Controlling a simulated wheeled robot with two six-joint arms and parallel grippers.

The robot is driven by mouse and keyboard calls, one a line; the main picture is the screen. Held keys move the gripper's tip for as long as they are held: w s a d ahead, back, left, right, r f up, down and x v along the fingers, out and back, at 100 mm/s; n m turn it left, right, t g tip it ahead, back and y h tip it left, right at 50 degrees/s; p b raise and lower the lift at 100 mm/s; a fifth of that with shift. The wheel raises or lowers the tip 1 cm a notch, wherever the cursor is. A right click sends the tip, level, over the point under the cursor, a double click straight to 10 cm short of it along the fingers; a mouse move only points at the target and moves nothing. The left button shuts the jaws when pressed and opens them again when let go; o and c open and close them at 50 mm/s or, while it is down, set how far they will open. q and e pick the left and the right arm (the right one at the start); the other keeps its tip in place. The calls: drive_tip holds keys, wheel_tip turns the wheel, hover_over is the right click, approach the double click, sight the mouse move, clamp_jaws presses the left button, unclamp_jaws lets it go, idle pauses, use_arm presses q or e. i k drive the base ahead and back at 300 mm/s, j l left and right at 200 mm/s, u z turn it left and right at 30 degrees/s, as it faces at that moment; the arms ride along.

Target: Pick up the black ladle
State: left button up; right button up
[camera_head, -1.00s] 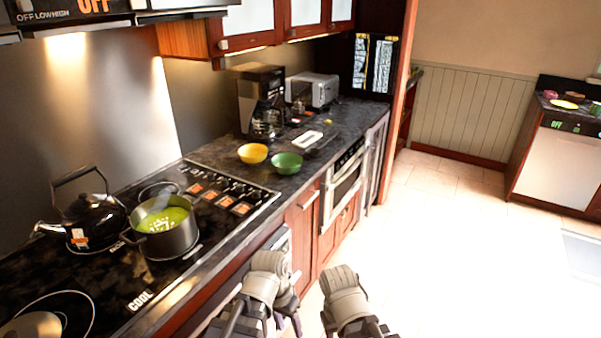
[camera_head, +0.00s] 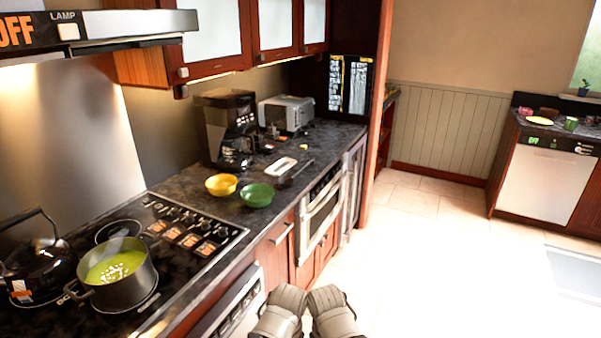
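A thin dark object (camera_head: 298,173) lies on the black countertop, just right of a small white dish. It may be the black ladle, but it blends into the dark counter and I cannot be sure. No other ladle shape shows clearly. Only grey rounded links of my two arms show at the bottom middle, side by side over the floor in front of the cabinets. Neither gripper's fingers are in view.
A green bowl (camera_head: 257,195) and a yellow bowl (camera_head: 221,185) stand near the counter edge. A coffee maker (camera_head: 229,130) and a toaster (camera_head: 286,114) stand behind. A pot (camera_head: 117,275) and a kettle (camera_head: 38,262) are on the stove.

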sight(285, 182)
drive_tip(key=i+l, duration=0.3)
drive_tip(key=i, duration=0.15)
drive_tip(key=i+l, duration=0.3)
drive_tip(key=i, duration=0.2)
drive_tip(key=i+l, duration=0.3)
drive_tip(key=i, duration=0.15)
drive_tip(key=i+l+z, duration=0.1)
drive_tip(key=i+l, duration=0.2)
drive_tip(key=i, duration=0.2)
drive_tip(key=i+l, duration=0.25)
drive_tip(key=i, duration=0.2)
